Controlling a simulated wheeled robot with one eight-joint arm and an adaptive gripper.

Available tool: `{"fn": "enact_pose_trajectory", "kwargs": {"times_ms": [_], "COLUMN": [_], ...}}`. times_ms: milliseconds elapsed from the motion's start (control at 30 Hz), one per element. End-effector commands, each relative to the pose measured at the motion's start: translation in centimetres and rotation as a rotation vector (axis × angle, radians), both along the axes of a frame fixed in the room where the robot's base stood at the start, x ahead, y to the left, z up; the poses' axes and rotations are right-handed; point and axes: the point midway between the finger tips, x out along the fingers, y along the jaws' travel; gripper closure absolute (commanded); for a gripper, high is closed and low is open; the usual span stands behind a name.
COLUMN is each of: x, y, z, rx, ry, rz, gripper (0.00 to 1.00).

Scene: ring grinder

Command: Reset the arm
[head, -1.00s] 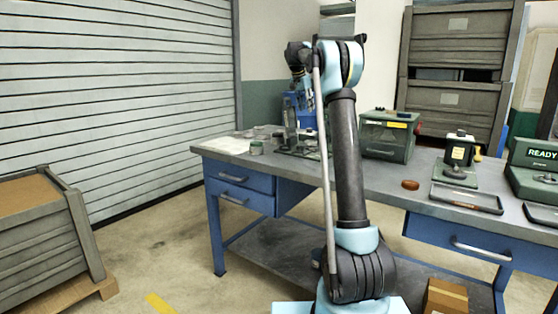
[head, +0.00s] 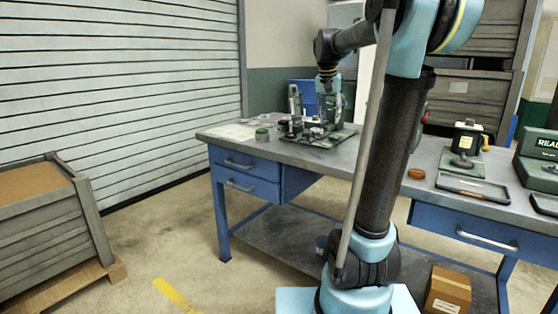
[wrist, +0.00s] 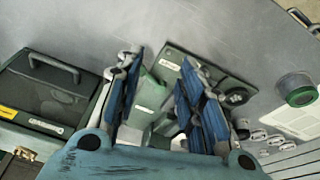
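My gripper (head: 329,104) points down over the fixture plate (head: 327,142) on the workbench (head: 225,133). In the wrist view my gripper (wrist: 160,85) has its two blue-padded fingers apart, with nothing seen held between them. The fingers hide part of the plate. I cannot tell the exact height of the fingertips above it.
A green jar (head: 262,135) stands left of the plate. A green box (wrist: 45,95) with a handle lies at the wrist view's left. A brown puck (head: 416,173), a tray (head: 473,190) and a READY unit (head: 540,160) are to the right. A crate (head: 45,220) stands on the floor.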

Motion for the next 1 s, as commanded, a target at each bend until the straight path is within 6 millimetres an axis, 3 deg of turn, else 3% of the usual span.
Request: {"fn": "enact_pose_trajectory", "kwargs": {"times_ms": [100,467,1000], "x": [-4.1,-15.3,-29.9], "y": [-0.3,-0.4,0.1], "z": [-1.9,-9.1,-23.5], "rx": [0.005,0.022,0.047], "ry": [0.009,0.031,0.05], "rz": [0.042,0.178,0.38], "gripper": [0.65,0.65,0.65]}}
